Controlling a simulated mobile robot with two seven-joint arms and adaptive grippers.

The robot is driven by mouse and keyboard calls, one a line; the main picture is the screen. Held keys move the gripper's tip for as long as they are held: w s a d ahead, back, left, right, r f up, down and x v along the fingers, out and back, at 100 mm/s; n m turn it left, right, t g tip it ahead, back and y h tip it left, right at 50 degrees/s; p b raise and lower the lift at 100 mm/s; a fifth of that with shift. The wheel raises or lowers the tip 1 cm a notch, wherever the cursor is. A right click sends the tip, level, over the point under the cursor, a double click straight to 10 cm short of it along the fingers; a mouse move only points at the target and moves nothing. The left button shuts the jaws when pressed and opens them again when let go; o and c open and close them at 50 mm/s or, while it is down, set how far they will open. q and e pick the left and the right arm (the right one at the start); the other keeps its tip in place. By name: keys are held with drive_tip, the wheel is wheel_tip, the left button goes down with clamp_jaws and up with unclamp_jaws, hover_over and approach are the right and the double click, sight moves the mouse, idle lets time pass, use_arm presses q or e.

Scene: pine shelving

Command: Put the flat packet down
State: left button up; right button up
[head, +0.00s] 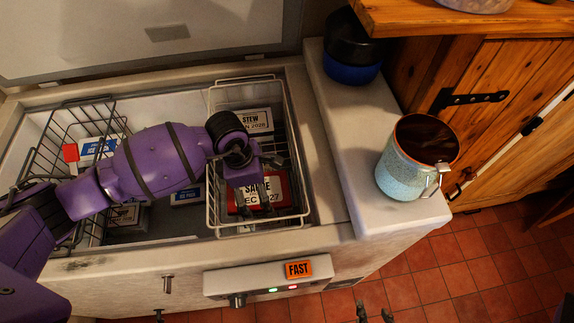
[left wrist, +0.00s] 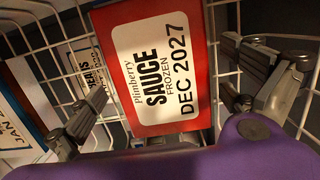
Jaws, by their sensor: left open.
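The flat packet (head: 283,187), red with a white label reading SAUCE FROZEN DEC 2027, lies in the right wire basket (head: 211,205) of the open chest freezer. It also shows in the left wrist view (left wrist: 205,25), close to the camera. My left gripper (head: 258,208) is open above the packet, inside the basket. In the left wrist view its fingers stand apart on either side of the packet, with visible gaps. The gripper hides part of the packet in the head view. Only dark fingertips of my right gripper (head: 375,314) show at the bottom edge.
A STEW packet (head: 255,121) lies at the back of the same basket. Another wire basket (head: 72,128) and several packets are on the left. A speckled mug (head: 400,174) and a dark blue container (head: 352,70) stand on the ledge at right. The freezer lid (head: 100,35) is up.

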sight(251, 191)
use_arm(q)
wheel_tip(251, 191, up, 12)
drive_tip(key=a, duration=0.1)
drive_tip(key=shift+s+a, duration=0.2)
drive_tip(key=shift+a, duration=0.15)
idle(1.3)
